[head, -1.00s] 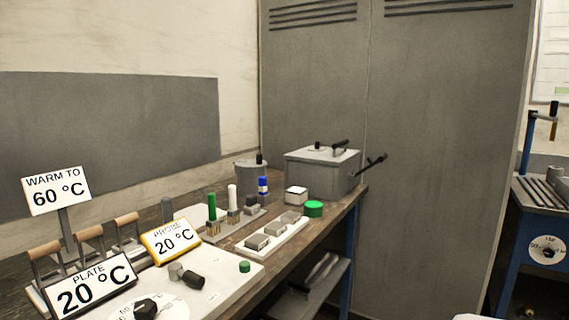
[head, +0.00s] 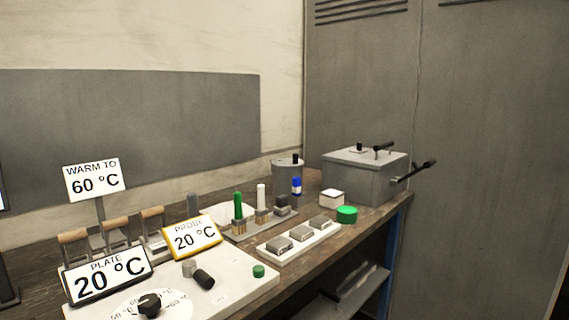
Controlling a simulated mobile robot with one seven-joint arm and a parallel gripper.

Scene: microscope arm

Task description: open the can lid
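A grey round can (head: 287,178) stands at the back of the bench, left of a grey box. Its lid (head: 289,161) is on it, with a black knob (head: 295,158) standing up on top. The lower front of the can is partly hidden by a blue-and-white capped item. My gripper is not in view.
A grey box (head: 362,180) with black handles stands right of the can. In front are a rack with brushes (head: 250,228), a white tray of grey blocks (head: 298,240), a green round piece (head: 347,215) and a hotplate (head: 235,287) with signs. A locker stands behind.

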